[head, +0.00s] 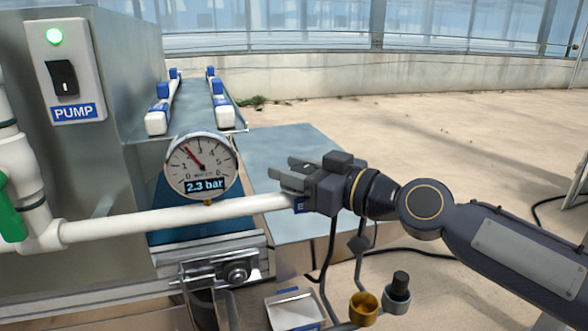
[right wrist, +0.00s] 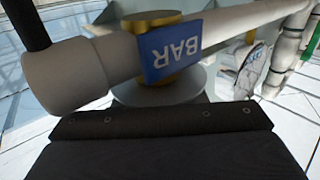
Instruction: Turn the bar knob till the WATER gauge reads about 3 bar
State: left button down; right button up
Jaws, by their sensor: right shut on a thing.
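The round WATER gauge (head: 219,164) stands above the white pipe left of centre in the head view. Its display reads 2.3 bar and its red needle points up and left, between 2 and 3. My right gripper (head: 288,170) is at the right end of the pipe, above the blue BAR label (head: 301,205). It is shut on the bar knob, which the gripper hides in the head view. In the right wrist view, the BAR label (right wrist: 176,48) shows on the pipe, with a brass fitting and a grey round part (right wrist: 160,95) close to the gripper. My left gripper is out of view.
The white pipe (head: 170,222) crosses in front of the seeder. A PUMP switch (head: 62,78) with a lit green lamp is at upper left, and a green valve handle (head: 12,210) at far left. A small tray (head: 294,310) and brass and black parts are below my right arm.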

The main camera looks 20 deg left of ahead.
jog(key=shift+r+m+t+h+p, duration=0.2)
jog(key=shift+m+t+h+p, duration=0.3)
jog(key=shift+m+t+p, duration=0.45)
jog(key=m+t+h+p, duration=0.2)
jog(key=p, duration=0.2)
jog(key=m+t+h+p, duration=0.2)
jog(key=t+h+p, duration=0.1)
jog(key=p, duration=0.2)
jog(key=m+t+h+p, duration=0.3)
jog(key=p, duration=0.1)
jog(key=shift+w+d+t, duration=0.25)
jog(key=shift+w+d, duration=0.05)
jog(key=shift+w, duration=0.1)
jog(key=h+p, duration=0.1)
jog(key=m+h, duration=0.1)
jog(key=m+t+h+p, duration=0.1)
jog(key=shift+w+d+m+h+p, duration=0.1)
jog(key=shift+d+m+h+p, duration=0.15)
jog(key=shift+h+p, duration=0.05)
jog(key=shift+w+d+f+m+t+h+p, duration=0.1)
jog(key=shift+d+m+t+h+p, duration=0.1)
jog(key=shift+m+h+p, duration=0.5)
jog(key=shift+d+f+m+t+h+p, duration=0.15)
jog(key=shift+m+h, duration=0.25)
jog(key=shift+h, duration=0.6)
jog(key=o, duration=1)
